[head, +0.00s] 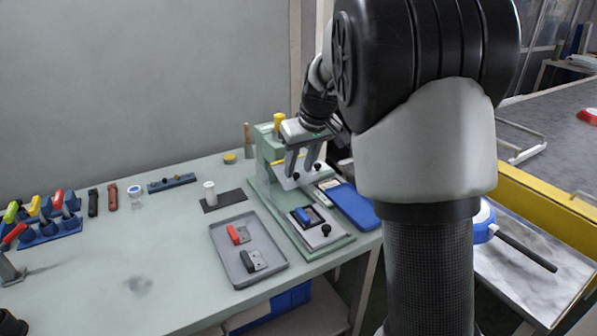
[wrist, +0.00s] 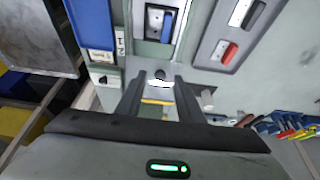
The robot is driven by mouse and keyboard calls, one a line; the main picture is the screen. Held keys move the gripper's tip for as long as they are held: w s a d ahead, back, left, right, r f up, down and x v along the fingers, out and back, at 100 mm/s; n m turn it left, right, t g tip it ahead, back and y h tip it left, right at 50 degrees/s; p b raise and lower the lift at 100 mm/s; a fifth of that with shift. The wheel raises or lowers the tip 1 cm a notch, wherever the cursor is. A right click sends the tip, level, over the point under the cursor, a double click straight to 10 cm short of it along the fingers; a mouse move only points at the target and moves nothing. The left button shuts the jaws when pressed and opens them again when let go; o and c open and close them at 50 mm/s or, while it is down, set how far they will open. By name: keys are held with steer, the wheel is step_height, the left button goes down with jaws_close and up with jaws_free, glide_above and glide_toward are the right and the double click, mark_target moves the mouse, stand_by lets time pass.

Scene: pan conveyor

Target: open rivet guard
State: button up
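The green rivet press (head: 266,147) stands at the back right of the bench. Its guard looks like a pale panel (head: 283,184) with a yellow edge and a small black knob (head: 318,167). My gripper (head: 301,170) is in front of the press at guard height. In the wrist view my gripper (wrist: 159,80) is open, with a dark knob (wrist: 160,74) between or just beyond its fingertips; contact cannot be told. A yellow strip (wrist: 157,102) shows between the fingers. A blue-handled piece (head: 303,215) lies in the fixture on the press base.
A grey tray (head: 218,243) with a red-handled and a black-handled piece lies left of the press. A blue panel (head: 352,204) lies to its right. A white cylinder (head: 210,190) stands on a dark mat. The front left bench is mostly clear.

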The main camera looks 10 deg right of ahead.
steer(key=shift+x, duration=0.75)
jaws_close()
steer(key=shift+r, duration=0.1)
